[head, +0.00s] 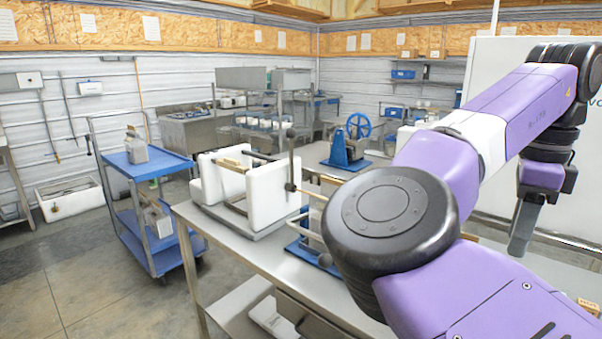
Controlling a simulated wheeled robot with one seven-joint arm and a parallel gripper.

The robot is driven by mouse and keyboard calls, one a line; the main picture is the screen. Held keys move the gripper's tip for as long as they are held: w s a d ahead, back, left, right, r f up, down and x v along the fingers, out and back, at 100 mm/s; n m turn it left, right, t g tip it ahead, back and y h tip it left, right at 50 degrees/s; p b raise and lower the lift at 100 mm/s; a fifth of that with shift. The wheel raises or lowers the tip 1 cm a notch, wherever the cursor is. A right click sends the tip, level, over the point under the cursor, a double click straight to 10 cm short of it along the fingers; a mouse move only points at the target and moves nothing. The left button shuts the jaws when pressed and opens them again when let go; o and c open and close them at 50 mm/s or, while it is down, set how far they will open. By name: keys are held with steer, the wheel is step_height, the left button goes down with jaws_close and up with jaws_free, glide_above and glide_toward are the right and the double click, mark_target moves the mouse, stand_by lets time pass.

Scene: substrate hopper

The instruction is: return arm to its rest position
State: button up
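My arm, in purple and white, fills the right side of the head view, bent with its forearm reaching up to the upper right. My gripper (520,246) hangs pointing down at the right, seen from the side as a dark narrow shape. Whether its fingers are apart does not show. It appears clear of the white-walled hopper (277,193) on the steel table (258,258). A dark upright rod with knobs (291,165) stands at the hopper. My arm hides part of the table and what lies behind it.
A blue cart (150,165) carrying metal containers stands left of the table. A blue device with a handwheel (345,148) sits on a surface behind. A blue-based fixture (312,245) is on the table close to my arm. A white panel (497,85) stands behind my forearm. Floor at left is open.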

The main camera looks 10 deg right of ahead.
steer(key=w+d+r+n+t+h, duration=0.3)
steer(key=d+h, duration=0.3)
steer(key=d, duration=0.2)
steer(key=w+d+r+n+t+h, duration=0.25)
steer(key=d+h, duration=0.35)
steer(key=d, duration=0.3)
steer(key=a+f+n+t+h, duration=0.2)
steer(key=a+f+n+t, duration=0.1)
steer(key=a+n+t, duration=1.05)
steer(key=s+a+f+n+t+y, duration=0.1)
steer(key=s+a+f+n+y, duration=0.25)
steer(key=a+f+n, duration=0.2)
steer(key=s+a+f+n+t+y, duration=0.2)
steer(key=a+f+n+y, duration=0.25)
steer(key=a, duration=0.25)
steer(key=s+a+f+g+y, duration=0.2)
steer(key=s+a+f, duration=0.2)
steer(key=s, duration=0.6)
steer(key=s+a+f+g+y, duration=0.2)
steer(key=s+a+f, duration=0.3)
steer(key=s+f, duration=0.4)
steer(key=s+a+f+m+g+y, duration=0.1)
steer(key=s+a+f, duration=0.4)
steer(key=s, duration=0.8)
steer(key=shift+a+f+g+y, duration=0.2)
steer(key=shift+f+g+y, duration=0.55)
steer(key=shift+g, duration=0.45)
